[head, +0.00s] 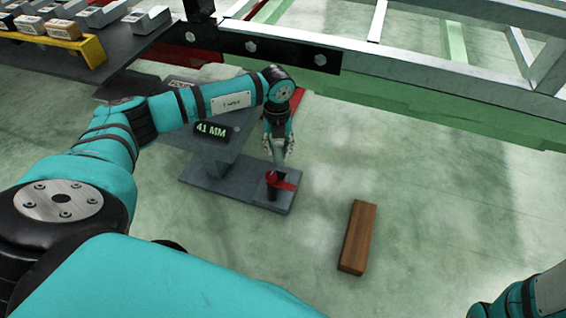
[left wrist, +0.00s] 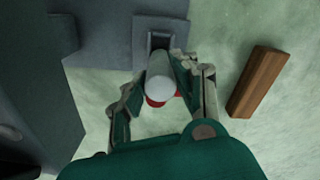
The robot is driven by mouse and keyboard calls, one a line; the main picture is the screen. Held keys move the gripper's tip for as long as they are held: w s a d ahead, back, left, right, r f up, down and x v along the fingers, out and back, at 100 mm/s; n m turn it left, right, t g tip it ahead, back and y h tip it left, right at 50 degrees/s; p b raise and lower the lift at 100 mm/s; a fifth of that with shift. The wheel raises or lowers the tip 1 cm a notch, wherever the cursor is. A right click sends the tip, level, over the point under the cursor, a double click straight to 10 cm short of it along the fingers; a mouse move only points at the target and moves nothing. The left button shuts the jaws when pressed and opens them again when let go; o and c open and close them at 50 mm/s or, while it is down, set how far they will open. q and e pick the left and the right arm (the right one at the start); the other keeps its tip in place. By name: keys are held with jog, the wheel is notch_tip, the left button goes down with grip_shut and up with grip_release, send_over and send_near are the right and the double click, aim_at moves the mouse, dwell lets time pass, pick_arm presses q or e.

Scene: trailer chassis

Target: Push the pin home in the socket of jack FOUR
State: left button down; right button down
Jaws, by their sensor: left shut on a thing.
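My left gripper (head: 278,158) is shut on a light grey, round-ended pin (left wrist: 160,72), which stands between the fingers in the left wrist view. Something red shows just beyond the pin there. In the head view, a short dark post with a red tab (head: 286,187) stands on the jack's grey base plate (head: 243,193), directly below my fingertips. In the left wrist view, a grey block with a rectangular recess (left wrist: 160,40) lies just beyond the pin. The pin's lower end is hidden, so its seating in the socket cannot be told. My right gripper is out of view.
A display reading 41 MM (head: 212,129) sits on the jack, left of my gripper. A brown wooden block (head: 358,237) lies on the floor to the right. The chassis rail (head: 280,48) crosses behind. A shelf with grey blocks stands upper left. Floor between is clear.

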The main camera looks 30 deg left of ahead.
pick_arm(q)
notch_tip(320, 180, down, 10)
jog(key=b, duration=0.7)
jog(key=shift+f+b, duration=0.15)
jog(key=shift+b, duration=0.15)
jog(key=shift+r, duration=0.2)
jog(key=c, duration=1)
grip_release()
jog(key=shift+f, duration=0.15)
notch_tip(320, 180, up, 12)
jog(key=p, duration=1)
jog(key=shift+r, duration=0.2)
jog(key=shift+f, duration=0.1)
